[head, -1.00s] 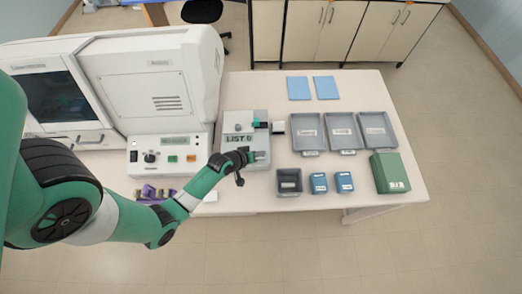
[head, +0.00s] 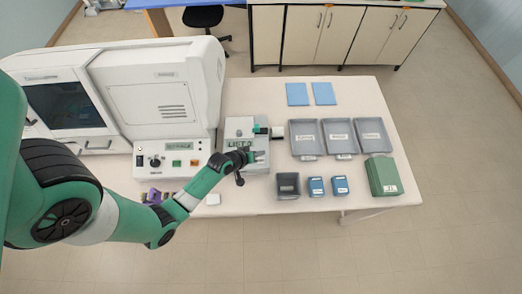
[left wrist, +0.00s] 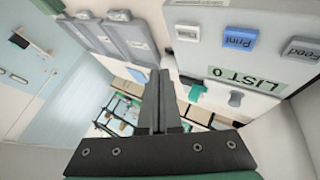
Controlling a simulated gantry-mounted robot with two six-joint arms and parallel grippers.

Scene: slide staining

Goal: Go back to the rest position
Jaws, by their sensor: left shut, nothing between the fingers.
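My left gripper (head: 257,155) is shut and empty. In the head view it is over the right front part of a small grey device (head: 232,131) with a green display. I cannot tell whether it touches the device. In the left wrist view the closed fingers (left wrist: 160,85) point away from the camera with nothing between them. The device's face (left wrist: 265,45) shows there with "LIST 0", a blue Print button (left wrist: 240,38) and a grey Feed button (left wrist: 302,47). My right gripper is in neither view.
A large white machine (head: 160,105) stands on the left of the table. Three grey trays (head: 340,137), a dark bin (head: 288,184), two blue boxes (head: 316,187) and a green box (head: 384,176) are on the right. Two blue sheets (head: 297,94) lie behind. The table's front right is clear.

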